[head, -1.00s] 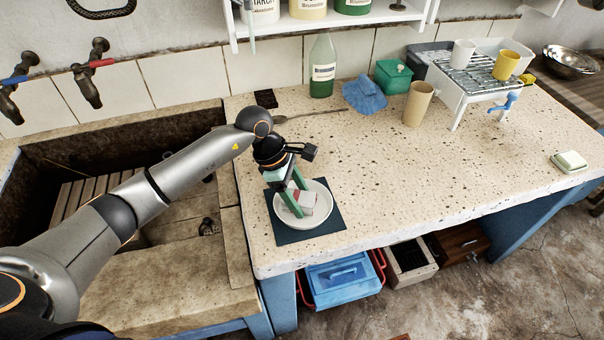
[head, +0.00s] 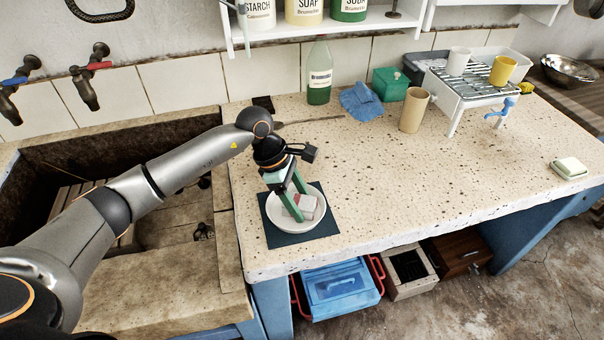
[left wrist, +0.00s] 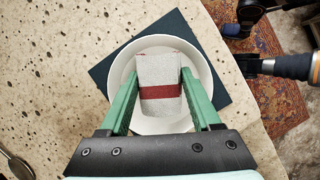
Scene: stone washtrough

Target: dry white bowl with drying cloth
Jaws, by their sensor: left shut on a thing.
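The white bowl (head: 318,226) stands upright on a dark square mat (head: 284,239) near the front left of the counter. My left gripper (head: 298,204) reaches down into the bowl, shut on the drying cloth (head: 308,203). The cloth is a folded light grey block with a dark red stripe. In the left wrist view the cloth (left wrist: 157,72) sits between the green fingers, inside the bowl (left wrist: 203,62). It hides part of the bowl's floor; whether it touches the floor is hard to tell. My right gripper is not in the head view.
The stone trough (head: 150,215) is on the left. At the back are a green bottle (head: 319,75), a blue cloth (head: 361,101), a teal box (head: 390,82) and a tan cylinder (head: 413,109). A rack (head: 470,83) holds cups. A soap dish (head: 569,168) lies at right. The counter's middle is clear.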

